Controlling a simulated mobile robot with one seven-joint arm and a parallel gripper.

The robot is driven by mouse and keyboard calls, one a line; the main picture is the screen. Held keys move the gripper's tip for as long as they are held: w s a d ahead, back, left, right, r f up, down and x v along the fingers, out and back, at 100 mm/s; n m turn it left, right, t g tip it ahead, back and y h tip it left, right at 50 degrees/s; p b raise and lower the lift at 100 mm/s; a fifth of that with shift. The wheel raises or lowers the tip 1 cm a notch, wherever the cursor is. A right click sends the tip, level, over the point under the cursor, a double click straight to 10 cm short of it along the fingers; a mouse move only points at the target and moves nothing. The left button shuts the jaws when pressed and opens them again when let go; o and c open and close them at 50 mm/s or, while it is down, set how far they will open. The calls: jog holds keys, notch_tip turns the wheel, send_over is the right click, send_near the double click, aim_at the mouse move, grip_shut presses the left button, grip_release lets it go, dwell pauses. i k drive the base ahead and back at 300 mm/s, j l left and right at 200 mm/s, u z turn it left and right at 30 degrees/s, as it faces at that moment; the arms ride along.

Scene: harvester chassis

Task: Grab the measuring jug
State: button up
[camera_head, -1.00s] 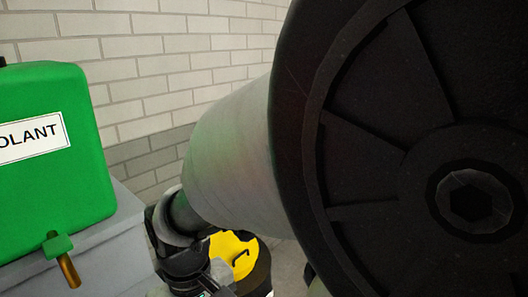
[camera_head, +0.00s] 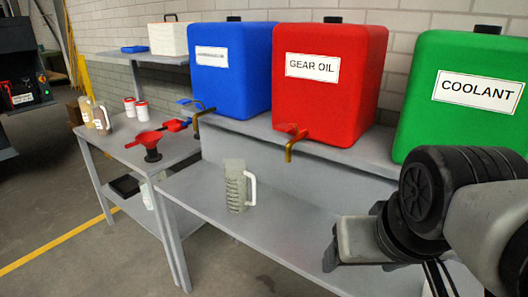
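The measuring jug (camera_head: 234,188) is a clear, greyish jug with dark graduation marks and a white handle on its right side. The end of my arm is partly cut off at the bottom right, so the fingers cannot be made out clearly. Nothing covers the jug.
Blue (camera_head: 232,72), red (camera_head: 330,85) and green (camera_head: 465,95) tanks stand behind, with spigots below the blue and red ones. The shelf around the measuring jug is clear.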

aim_at(236, 174)
jog(key=l+u, duration=0.2)
jog(key=u, duration=0.2)
jog(key=l+u, duration=0.2)
jog(key=u, duration=0.2)
